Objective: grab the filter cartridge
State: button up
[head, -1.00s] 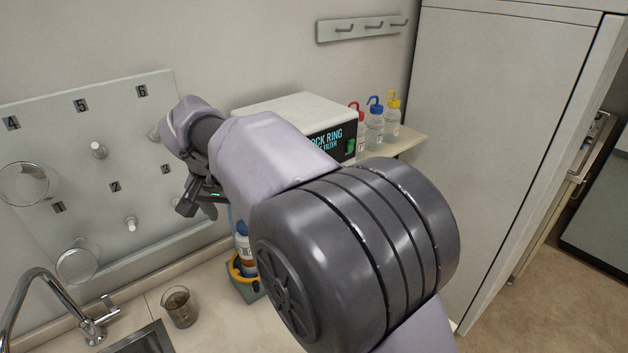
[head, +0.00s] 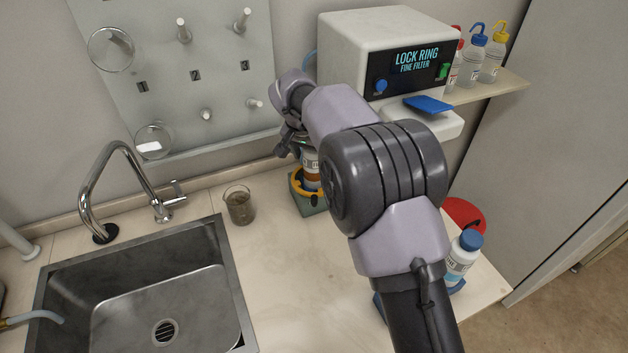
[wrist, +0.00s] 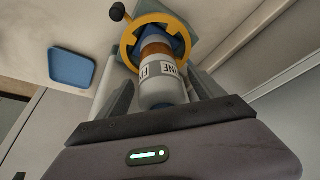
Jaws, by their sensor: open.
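The filter cartridge (wrist: 162,85) has a white body, an orange-brown band and a label reading "FINE". In the wrist view its far end is blue and sits at a yellow ring (wrist: 129,42) with a dark knob. In the head view the cartridge (head: 311,168) stands upright in the yellow ring on a green base, partly hidden by my arm. My gripper (wrist: 160,88) is open, with one finger on each side of the cartridge. I cannot tell whether the fingers touch it. In the head view my gripper (head: 292,147) is just above and left of the cartridge, mostly hidden.
A white "LOCK RING FINE FILTER" box (head: 345,60) stands behind my arm. A beaker (head: 240,206) and a steel sink (head: 150,290) are to the left. A white bottle with a blue cap (head: 462,258) stands at right by a red round object (head: 465,213). Wash bottles (head: 475,58) stand on a shelf.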

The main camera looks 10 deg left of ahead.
jog(key=shift+w+f, duration=0.2)
jog(key=shift+f, duration=0.15)
jog(key=shift+s+r, duration=0.1)
jog(key=shift+r, duration=0.05)
jog(key=shift+c, duration=0.8)
grip_shut()
